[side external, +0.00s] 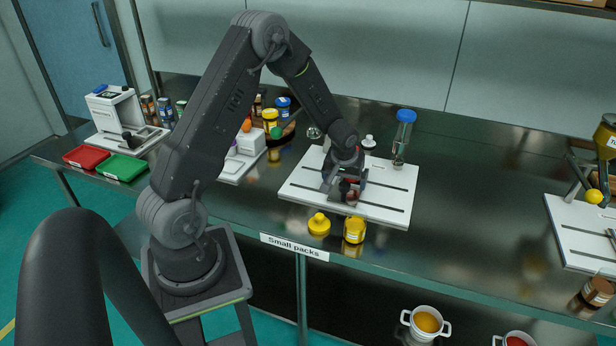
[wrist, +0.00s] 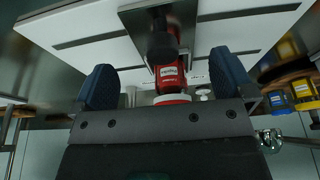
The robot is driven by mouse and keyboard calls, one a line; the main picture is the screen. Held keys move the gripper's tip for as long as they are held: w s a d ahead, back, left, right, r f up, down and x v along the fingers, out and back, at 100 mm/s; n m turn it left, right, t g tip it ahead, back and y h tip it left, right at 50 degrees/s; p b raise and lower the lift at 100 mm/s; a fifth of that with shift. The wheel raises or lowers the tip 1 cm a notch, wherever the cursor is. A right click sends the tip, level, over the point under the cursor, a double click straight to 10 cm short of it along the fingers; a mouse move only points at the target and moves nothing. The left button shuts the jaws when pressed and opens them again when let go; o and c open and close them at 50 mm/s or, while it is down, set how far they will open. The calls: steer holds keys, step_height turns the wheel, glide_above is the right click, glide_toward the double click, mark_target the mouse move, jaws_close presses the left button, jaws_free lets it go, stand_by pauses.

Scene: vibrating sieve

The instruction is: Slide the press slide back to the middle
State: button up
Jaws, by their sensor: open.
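A white board (side external: 300,190) with dark slots lies on the bench under my gripper (side external: 345,185). In the wrist view, a grey plate with a black knob (wrist: 160,42) sits on this board between the slots; it looks like the press slide. A red labelled container (wrist: 171,76) with a pale rim is right beside the knob. My gripper (wrist: 166,82) is open, with its two blue-padded fingers on either side of the knob and container, and gaps show on both sides. In the side view my gripper hides most of the slide.
A clear bottle with a blue cap (side external: 405,116) stands at the board's back right. Yellow containers (side external: 318,225) (side external: 354,230) stand at its front edge. Red (side external: 86,157) and green (side external: 122,168) trays lie at the left. The bench right of the board is clear up to another white board (side external: 575,240).

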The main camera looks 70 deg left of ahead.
steer(key=shift+v, duration=2.1)
steer(key=s+d+r+m+t, duration=0.1)
steer(key=s+d+r+m, duration=0.15)
steer(key=d+r, duration=0.6)
steer(key=s+d+r+m+t+h, duration=0.1)
steer(key=s+d+r+m, duration=0.2)
steer(key=s+d+r, duration=0.3)
steer(key=s+d+r+m+t+h, duration=0.1)
steer(key=s+d+r+m, duration=0.2)
steer(key=s, duration=1)
steer(key=d+r, duration=0.3)
steer(key=r, duration=0.1)
steer(key=shift+s+d, duration=0.2)
steer(key=shift+d, duration=0.2)
steer(key=shift+m, duration=0.25)
